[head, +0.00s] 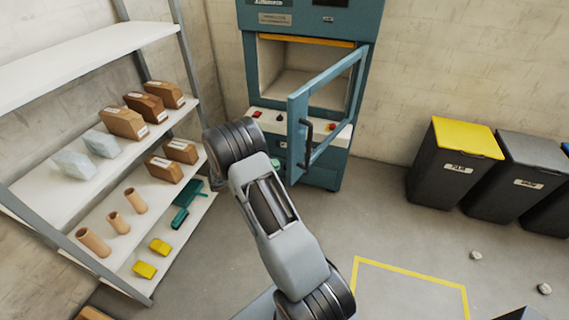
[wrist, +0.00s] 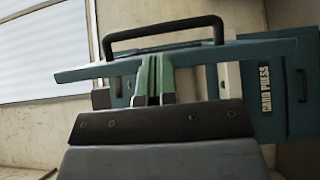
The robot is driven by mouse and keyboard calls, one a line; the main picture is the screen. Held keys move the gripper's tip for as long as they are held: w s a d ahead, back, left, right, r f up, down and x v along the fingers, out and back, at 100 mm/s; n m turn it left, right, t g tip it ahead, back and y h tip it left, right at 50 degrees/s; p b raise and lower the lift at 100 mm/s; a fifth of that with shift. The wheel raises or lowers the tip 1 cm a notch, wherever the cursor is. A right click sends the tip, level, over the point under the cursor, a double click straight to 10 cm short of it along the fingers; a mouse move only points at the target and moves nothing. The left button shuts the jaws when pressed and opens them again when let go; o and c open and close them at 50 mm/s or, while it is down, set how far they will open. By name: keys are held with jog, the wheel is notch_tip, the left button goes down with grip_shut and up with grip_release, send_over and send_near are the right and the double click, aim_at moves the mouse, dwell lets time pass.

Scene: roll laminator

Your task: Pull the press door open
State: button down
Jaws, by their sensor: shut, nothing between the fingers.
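The teal press (head: 258,85) stands against the back wall, and its chamber shows open. Its glazed door (head: 294,115) is hinged on the right and stands wide open, swung out from the front. A black bar handle (head: 307,143) is on the door's free edge. In the wrist view the door (wrist: 85,72) crosses behind my gripper, with the handle (wrist: 165,35) above the fingertips. My gripper (wrist: 153,78) is shut and empty, its green-padded fingers together close to the door's edge. Whether they touch it I cannot tell. In the head view my arm mostly hides the gripper.
A shelf unit (head: 150,255) with boxes and tubes stands at the left. Yellow floor tape (head: 410,268) and small pale lumps (head: 476,255) lie at the lower right. The floor before the bins is mostly clear.

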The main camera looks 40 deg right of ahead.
aim_at(307, 163)
jog(key=shift+s+d+p, duration=0.7)
jog(key=shift+s+d, duration=0.4)
jog(key=shift+d, duration=0.55)
jog(key=shift+s+d+p, duration=0.7)
jog(key=shift+s+d, duration=0.35)
jog(key=shift+d, duration=0.55)
jog(key=shift+s+d+p, duration=0.7)
jog(key=shift+s+d, duration=0.4)
jog(key=shift+d, duration=0.55)
jog(key=shift+w, duration=0.1)
